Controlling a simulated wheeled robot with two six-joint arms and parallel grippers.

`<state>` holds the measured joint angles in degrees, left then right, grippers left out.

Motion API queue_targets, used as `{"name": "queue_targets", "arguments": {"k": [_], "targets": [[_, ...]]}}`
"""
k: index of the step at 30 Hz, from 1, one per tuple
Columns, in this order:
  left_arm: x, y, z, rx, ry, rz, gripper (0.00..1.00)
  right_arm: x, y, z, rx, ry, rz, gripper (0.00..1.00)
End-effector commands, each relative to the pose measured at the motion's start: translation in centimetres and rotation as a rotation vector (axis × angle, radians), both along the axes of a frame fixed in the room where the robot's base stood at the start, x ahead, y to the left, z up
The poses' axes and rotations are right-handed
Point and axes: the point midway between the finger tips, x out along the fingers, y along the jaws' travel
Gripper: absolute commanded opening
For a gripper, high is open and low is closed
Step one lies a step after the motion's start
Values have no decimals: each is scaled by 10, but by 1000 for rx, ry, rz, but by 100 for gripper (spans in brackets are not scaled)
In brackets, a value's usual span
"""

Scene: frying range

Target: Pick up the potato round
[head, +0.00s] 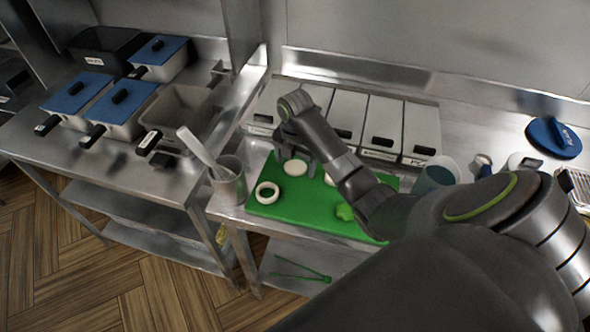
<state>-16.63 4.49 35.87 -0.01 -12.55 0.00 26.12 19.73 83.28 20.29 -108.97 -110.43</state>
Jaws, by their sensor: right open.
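A pale flat disc, which looks like the potato round (295,168), lies on the green cutting board (290,213). My right gripper (295,162) is open and points down, with its fingers on either side of this disc. I cannot tell whether the fingers touch it. A white ring (267,192) lies on the board to the left and nearer. Another pale piece (329,181) is partly hidden behind my right arm. My left gripper is not in view.
A metal container (230,184) with a utensil stands left of the board. Lidded bins (383,128) line the back. Blue-lidded fryer baskets (121,104) stand on the left counter.

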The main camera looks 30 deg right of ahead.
Motion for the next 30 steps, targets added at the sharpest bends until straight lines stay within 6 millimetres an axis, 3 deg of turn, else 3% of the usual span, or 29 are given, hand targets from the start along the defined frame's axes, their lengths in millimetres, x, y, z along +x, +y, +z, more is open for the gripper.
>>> {"name": "queue_targets", "arguments": {"k": [3, 12, 23, 27, 30], "targets": [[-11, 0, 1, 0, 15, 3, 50, 0, 0, 1, 0, 0, 0, 83], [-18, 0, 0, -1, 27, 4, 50, 0, 0, 1, 0, 0, 0, 44], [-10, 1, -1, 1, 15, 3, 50, 1, 0, 6, 0, -2, 0, 44], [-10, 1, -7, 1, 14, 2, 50, 2, 0, 28, -2, -7, 1, 44], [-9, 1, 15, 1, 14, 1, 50, 1, 0, 56, -1, -4, 0, 44]]}}
